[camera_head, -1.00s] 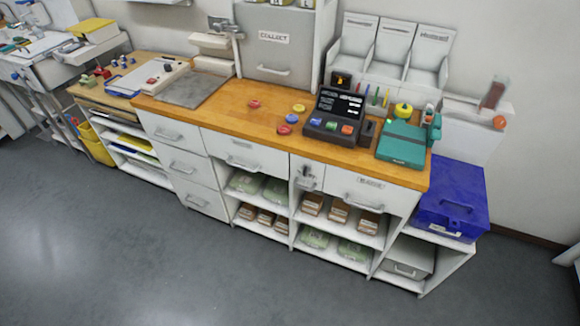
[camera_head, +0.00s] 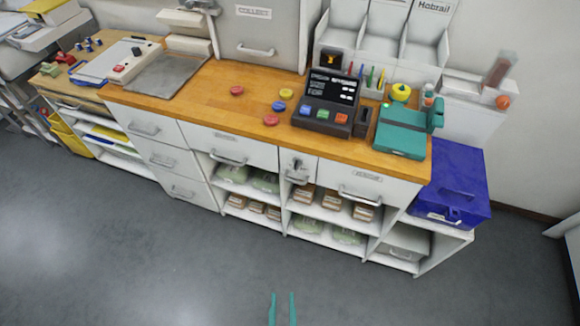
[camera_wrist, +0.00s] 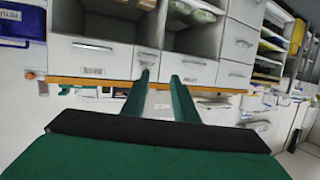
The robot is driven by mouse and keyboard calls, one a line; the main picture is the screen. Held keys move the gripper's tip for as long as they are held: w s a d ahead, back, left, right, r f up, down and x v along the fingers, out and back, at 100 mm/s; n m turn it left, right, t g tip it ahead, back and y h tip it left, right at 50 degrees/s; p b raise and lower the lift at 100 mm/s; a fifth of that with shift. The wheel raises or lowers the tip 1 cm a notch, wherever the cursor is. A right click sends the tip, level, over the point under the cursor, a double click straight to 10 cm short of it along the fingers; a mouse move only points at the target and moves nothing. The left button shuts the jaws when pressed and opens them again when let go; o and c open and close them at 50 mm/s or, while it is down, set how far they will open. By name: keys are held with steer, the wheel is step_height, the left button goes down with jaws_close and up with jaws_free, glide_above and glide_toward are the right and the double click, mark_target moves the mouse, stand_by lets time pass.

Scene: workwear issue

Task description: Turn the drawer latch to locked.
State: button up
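The drawer latch (camera_head: 297,164) is a small grey metal fitting on a narrow white panel under the wooden counter. It sits between a left drawer (camera_head: 205,138) and a right drawer (camera_head: 335,179), both apparently shut. Its exact turn is too small to read. My gripper (camera_head: 282,308) shows as two teal fingertips at the bottom of the head view, well apart from the latch. In the wrist view, which is upside down, my gripper (camera_wrist: 160,82) is open and empty, its fingers pointing toward the cabinet front. The latch is not clear there.
The wooden counter (camera_head: 215,95) holds a dark terminal (camera_head: 325,115), coloured discs and a teal device (camera_head: 400,135). Open shelves below hold packs and boxes. A blue case (camera_head: 455,185) stands at the right end. The grey floor (camera_head: 150,255) in front is clear.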

steer(key=w+a+f, duration=0.2)
steer(key=w+f, duration=0.3)
steer(key=w, duration=0.3)
steer(key=m+t+h, duration=0.2)
steer(key=m+h, duration=0.2)
steer(key=h, duration=0.2)
glide_toward(295, 166)
steer(key=x, duration=0.8)
steer(key=shift+w, duration=0.1)
jaws_close()
